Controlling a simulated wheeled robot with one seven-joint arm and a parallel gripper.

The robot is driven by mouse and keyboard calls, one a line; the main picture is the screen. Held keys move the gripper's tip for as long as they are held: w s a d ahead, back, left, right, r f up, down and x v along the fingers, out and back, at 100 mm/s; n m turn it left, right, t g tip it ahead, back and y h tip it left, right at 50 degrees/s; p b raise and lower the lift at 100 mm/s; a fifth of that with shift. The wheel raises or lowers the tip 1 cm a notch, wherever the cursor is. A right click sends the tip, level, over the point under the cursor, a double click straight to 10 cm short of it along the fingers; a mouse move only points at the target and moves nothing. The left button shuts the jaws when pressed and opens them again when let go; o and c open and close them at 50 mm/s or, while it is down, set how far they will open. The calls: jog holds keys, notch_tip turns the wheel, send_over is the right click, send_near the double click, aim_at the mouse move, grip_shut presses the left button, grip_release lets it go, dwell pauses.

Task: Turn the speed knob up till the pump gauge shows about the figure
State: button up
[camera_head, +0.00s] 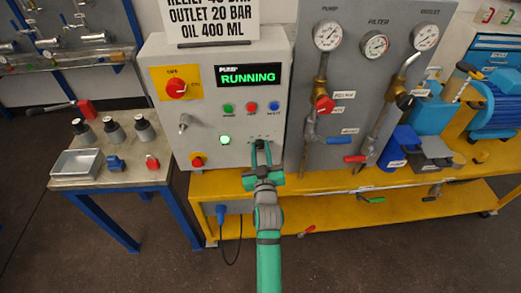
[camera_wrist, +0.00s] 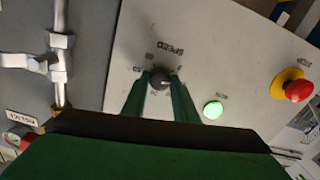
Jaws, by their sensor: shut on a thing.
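My gripper (camera_wrist: 158,84) is shut on the knob, with one green finger on each side. In the head view my gripper (camera_head: 262,150) reaches the lower right of the box and hides the knob. The pump gauge (camera_head: 328,36) is a white round dial at the upper left of the grey pipe panel. Its needle is too small to read.
A lit green lamp (camera_head: 225,140) and a red stop button on yellow (camera_head: 197,160) are near the knob. A red-on-yellow rotary switch (camera_head: 176,88) is at upper left. The filter gauge (camera_head: 375,44) and outlet gauge (camera_head: 426,38) stand right of the pump gauge, above pipes and valves.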

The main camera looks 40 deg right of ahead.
jog(key=m, duration=0.4)
jog(key=shift+m, duration=2.3)
jog(key=shift+f, duration=0.1)
jog(key=o, duration=1.1)
jog(key=shift+c, duration=0.2)
jog(key=shift+s+a, duration=0.1)
jog(key=v, duration=1)
jog(key=shift+s, duration=0.25)
jog(key=shift+a, duration=0.15)
